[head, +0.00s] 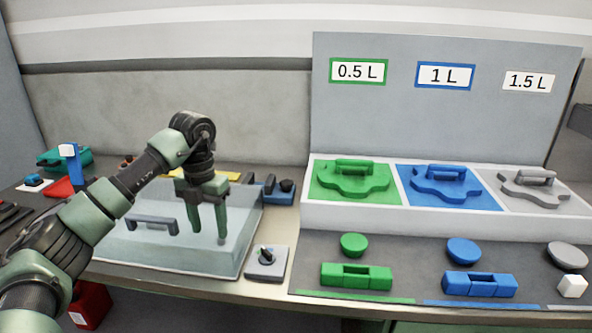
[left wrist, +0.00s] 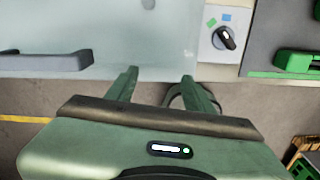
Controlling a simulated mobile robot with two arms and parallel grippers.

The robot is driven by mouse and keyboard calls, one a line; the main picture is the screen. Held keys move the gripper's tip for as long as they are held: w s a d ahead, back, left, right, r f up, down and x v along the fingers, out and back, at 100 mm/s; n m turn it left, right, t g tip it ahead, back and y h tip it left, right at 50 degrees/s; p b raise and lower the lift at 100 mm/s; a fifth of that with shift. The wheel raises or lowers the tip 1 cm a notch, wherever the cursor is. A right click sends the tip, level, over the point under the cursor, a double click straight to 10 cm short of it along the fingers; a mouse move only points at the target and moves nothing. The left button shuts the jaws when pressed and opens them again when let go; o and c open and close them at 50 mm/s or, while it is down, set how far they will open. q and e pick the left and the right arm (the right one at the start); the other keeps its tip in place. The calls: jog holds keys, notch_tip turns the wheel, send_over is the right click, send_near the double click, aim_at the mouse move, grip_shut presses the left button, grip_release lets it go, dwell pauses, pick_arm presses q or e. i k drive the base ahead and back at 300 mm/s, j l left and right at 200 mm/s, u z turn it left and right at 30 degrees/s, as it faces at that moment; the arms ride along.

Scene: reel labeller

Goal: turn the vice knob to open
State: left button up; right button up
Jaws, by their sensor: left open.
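A dark rotary knob (head: 267,253) sits on a small grey box (head: 266,271) at the front table edge, right of a clear cover. The left wrist view shows this knob (left wrist: 226,38) tilted, with blue and green marks around it. A blue device (head: 274,193) with a dark knob (head: 287,185) stands behind the cover's right corner; I cannot tell which knob is the vice's. My left gripper (head: 209,238) is open and empty, pointing down over the clear cover, left of the grey box. It also shows in the left wrist view (left wrist: 160,79).
The clear cover (head: 190,262) has a grey handle (head: 152,222). Right stands a white tray (head: 420,226) with green, blue and grey shaped pieces, before a labelled panel (head: 440,120). More green and blue parts lie in front. A red container (head: 90,305) is below the table.

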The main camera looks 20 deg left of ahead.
aim_at(287, 184)
jog(key=i, duration=1.3)
